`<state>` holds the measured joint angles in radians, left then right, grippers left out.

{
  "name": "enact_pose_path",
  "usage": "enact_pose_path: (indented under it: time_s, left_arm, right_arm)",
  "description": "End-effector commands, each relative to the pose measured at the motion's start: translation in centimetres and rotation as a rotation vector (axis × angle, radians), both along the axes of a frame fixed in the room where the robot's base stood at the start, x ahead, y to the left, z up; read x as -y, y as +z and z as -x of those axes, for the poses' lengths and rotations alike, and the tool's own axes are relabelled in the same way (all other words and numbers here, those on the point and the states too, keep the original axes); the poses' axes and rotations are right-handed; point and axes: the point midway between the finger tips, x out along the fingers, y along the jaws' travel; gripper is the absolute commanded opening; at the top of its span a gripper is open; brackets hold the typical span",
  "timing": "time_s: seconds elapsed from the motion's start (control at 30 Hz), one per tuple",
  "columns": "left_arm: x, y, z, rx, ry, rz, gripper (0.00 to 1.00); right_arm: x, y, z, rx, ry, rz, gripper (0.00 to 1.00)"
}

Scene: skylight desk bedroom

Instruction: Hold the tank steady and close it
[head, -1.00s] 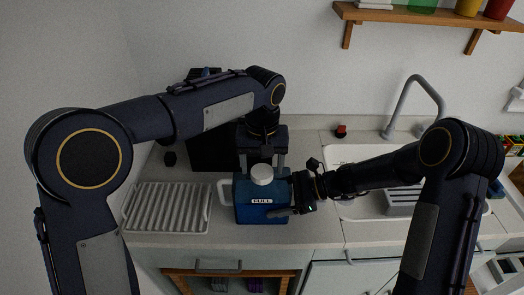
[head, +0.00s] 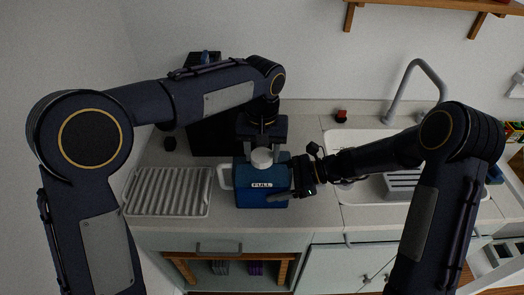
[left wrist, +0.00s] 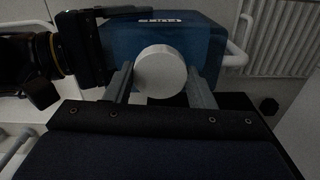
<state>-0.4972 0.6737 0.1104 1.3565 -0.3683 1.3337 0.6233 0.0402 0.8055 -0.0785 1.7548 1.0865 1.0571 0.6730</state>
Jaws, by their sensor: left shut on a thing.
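The blue tank (head: 250,198) stands upright on the counter, with a FULL label and a white handle on its left side. It also shows in the left wrist view (left wrist: 205,42). Its white round cap (head: 262,159) sits at the top opening; I cannot tell how tightly it is seated. My left gripper (head: 264,152) comes from above and behind, shut on the cap, with one finger on each side of the cap (left wrist: 160,72). My right gripper (head: 291,180) is at the tank's right side, one finger across the front face. Its other finger is hidden.
A white ribbed drying rack (head: 168,192) lies left of the tank. A sink (head: 352,158) with a tall grey faucet (head: 407,85) is on the right. A dark panel (head: 207,135) stands behind my left arm. The counter's front edge is close before the tank.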

Motion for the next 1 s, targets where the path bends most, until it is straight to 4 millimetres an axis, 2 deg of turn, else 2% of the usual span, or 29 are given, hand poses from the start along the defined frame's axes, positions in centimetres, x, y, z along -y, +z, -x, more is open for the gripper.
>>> enact_pose_path:
  time_s: [0.2,0.3,0.43,0.47,0.63,1.0]
  left_arm:
    - [-0.07,-0.05,-0.05,0.0,-0.461,0.0,0.22]
    - [-0.03,-0.05,-0.03,0.0,-0.633,0.001,0.22]
    - [-0.02,-0.03,-0.02,0.0,-0.617,0.0,0.22]
    - [-0.02,-0.03,-0.03,0.001,-0.616,0.0,0.51]
    - [-0.01,-0.03,-0.02,0.0,-0.615,0.0,0.73]
    - [0.02,0.5,-0.03,0.001,-0.614,0.0,0.75]
  right_arm:
    - [-0.02,0.02,0.04,0.0,0.001,-0.001,0.13]
    - [-0.02,0.02,0.04,0.0,0.001,-0.001,0.13]
    - [-0.02,0.02,0.05,0.0,0.001,-0.001,0.13]
    - [-0.02,0.02,0.04,0.0,0.001,-0.001,0.13]
    - [-0.02,0.02,0.04,0.0,0.001,-0.001,0.13]
    - [-0.02,0.02,0.04,0.0,0.001,-0.001,0.13]
